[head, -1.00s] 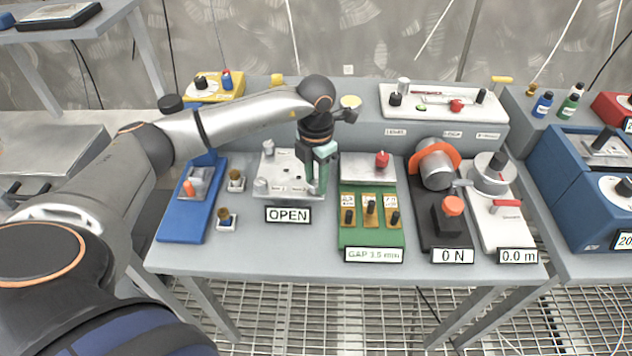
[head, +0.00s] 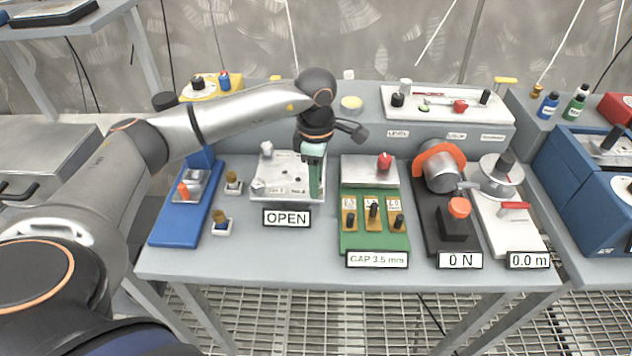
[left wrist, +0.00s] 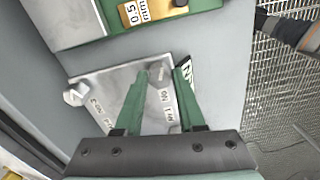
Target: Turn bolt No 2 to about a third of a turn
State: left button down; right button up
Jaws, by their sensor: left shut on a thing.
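A pale metal plate (head: 290,194) with bolts stands at the left middle of the bench, behind a sign reading OPEN (head: 287,218). It also shows in the left wrist view (left wrist: 112,85). Two grey bolts (head: 266,149) (head: 258,187) show along its left side; another bolt (left wrist: 74,96) shows at a plate corner in the left wrist view. My left gripper (head: 315,194) points down at the plate's right front part.
A green gauge board (head: 374,243) stands close on the right, with a GAP 3.5 mm sign (head: 377,259). A blue stand (head: 176,228) and two small brass-topped pieces (head: 222,222) (head: 233,183) are on the left. The bench front is clear.

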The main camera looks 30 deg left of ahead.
pick_arm(q)
jog(key=shift+m, duration=0.6)
jog(key=shift+r+m, duration=0.1)
jog(key=shift+m, duration=0.2)
jog(key=c, duration=0.5)
grip_release()
notch_tip(320, 180, up, 12)
jog(key=shift+r+b, duration=0.25)
jog(key=shift+b, duration=0.05)
